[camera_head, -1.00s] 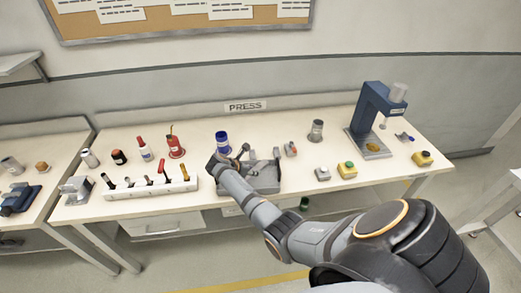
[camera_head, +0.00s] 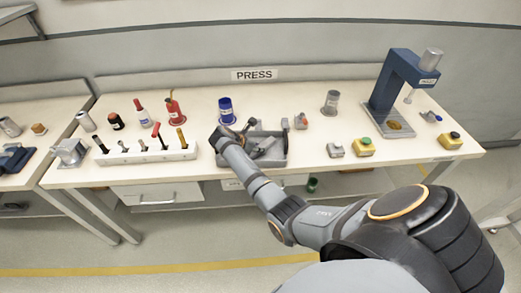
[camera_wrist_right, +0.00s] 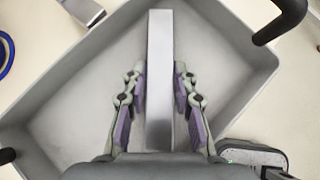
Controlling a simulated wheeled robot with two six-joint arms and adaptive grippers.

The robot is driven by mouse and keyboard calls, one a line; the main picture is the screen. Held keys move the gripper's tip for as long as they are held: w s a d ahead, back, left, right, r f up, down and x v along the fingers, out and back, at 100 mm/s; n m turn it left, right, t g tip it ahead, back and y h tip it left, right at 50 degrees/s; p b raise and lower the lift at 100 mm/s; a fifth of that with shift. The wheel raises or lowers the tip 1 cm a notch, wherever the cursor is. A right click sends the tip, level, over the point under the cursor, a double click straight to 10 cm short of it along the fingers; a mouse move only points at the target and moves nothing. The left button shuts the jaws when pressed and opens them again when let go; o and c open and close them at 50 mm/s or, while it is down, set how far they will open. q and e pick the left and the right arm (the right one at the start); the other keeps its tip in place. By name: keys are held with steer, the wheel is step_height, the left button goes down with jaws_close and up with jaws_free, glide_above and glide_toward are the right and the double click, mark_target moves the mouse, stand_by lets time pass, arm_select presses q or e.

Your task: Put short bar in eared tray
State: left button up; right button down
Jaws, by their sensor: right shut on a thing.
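A short bar (camera_wrist_right: 159,70), pale grey metal with square edges, stands out in the right wrist view. My right gripper (camera_wrist_right: 160,100) is shut on it, with a purple-padded finger on each side. Bar and gripper are over the inside of the grey eared tray (camera_wrist_right: 70,115), whose dark ears show at two corners. I cannot tell whether the bar touches the tray floor. In the head view the tray (camera_head: 283,156) is at the front middle of the bench, partly hidden by my right arm; the bar is not clear there. My left gripper is not in view.
A blue-capped jar (camera_head: 226,110) stands behind the tray. A white rack (camera_head: 147,153) with several tools is on its left.

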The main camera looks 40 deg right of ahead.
steer(key=shift+a+r, duration=0.15)
steer(key=shift+a, duration=0.1)
steer(key=c, duration=1.5)
jaws_free()
steer(key=o, duration=0.4)
steer(key=shift+d+f, duration=0.1)
steer(key=shift+f, duration=0.1)
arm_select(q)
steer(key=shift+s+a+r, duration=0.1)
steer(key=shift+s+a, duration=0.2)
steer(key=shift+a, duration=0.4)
arm_select(e)
steer(key=shift+o, duration=0.2)
steer(key=shift+r, duration=0.2)
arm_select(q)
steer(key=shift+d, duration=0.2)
arm_select(e)
steer(key=v, duration=1.2)
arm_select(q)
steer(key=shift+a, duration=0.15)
